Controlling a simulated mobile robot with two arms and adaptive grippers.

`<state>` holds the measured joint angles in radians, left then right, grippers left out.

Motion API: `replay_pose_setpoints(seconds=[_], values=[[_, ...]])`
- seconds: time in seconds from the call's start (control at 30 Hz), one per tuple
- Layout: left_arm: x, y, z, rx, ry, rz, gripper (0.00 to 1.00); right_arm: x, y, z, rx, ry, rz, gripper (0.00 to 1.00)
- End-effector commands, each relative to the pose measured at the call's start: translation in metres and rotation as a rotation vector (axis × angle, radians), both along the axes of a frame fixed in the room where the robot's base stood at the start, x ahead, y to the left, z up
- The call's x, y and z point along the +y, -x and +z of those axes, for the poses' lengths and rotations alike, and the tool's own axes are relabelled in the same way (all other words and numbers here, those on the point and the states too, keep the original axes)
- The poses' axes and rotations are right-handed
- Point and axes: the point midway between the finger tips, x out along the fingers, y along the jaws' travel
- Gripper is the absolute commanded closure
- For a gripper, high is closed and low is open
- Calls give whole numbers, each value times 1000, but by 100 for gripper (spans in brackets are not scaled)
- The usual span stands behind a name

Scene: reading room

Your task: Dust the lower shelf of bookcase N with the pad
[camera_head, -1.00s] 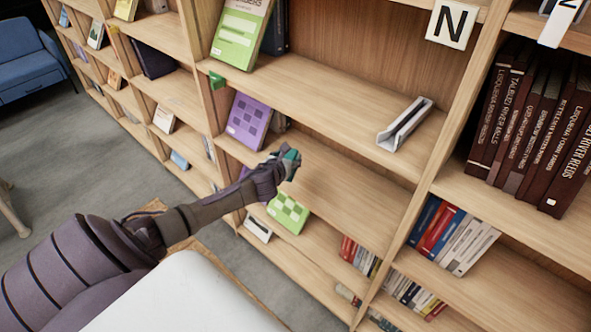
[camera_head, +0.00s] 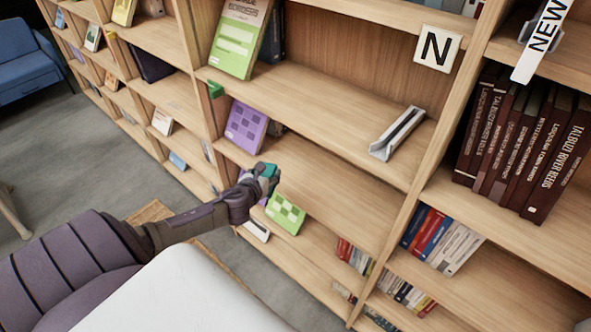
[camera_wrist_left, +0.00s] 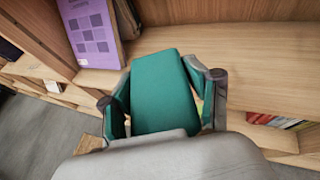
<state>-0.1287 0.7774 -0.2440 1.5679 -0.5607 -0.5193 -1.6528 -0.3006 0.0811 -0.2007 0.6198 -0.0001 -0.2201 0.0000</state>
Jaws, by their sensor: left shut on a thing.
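Bookcase N carries a white N sign (camera_head: 438,48). Below its shelf with a white holder (camera_head: 397,133) is a lower shelf (camera_head: 330,190), mostly bare, with a purple book (camera_head: 246,127) standing at its left end. My left gripper (camera_head: 266,172) is shut on the teal pad (camera_wrist_left: 165,92) at the left part of that shelf, just right of and in front of the purple book. In the wrist view the pad lies between the fingers, with the shelf behind. I cannot tell whether the pad touches the wood. My right gripper is out of view.
A green book (camera_head: 285,213) stands on the shelf below. A large green book (camera_head: 240,38) stands on the shelf above. Dark red volumes (camera_head: 525,140) fill the bay at right. The middle and right of the lower shelf are free.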

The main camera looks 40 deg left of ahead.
Motion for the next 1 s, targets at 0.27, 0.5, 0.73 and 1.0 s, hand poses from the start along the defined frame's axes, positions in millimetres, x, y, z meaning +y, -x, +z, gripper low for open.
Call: replay_pose_setpoints(seconds=[0.27,0.5,0.73,1.0], values=[[2,44,0,2,-1,1,68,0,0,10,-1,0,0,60],[3,74,0,1,-1,0,68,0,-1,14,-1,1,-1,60],[4,79,1,-2,-1,0,68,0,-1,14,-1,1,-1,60],[4,79,1,-1,0,0,68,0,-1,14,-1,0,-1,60]])
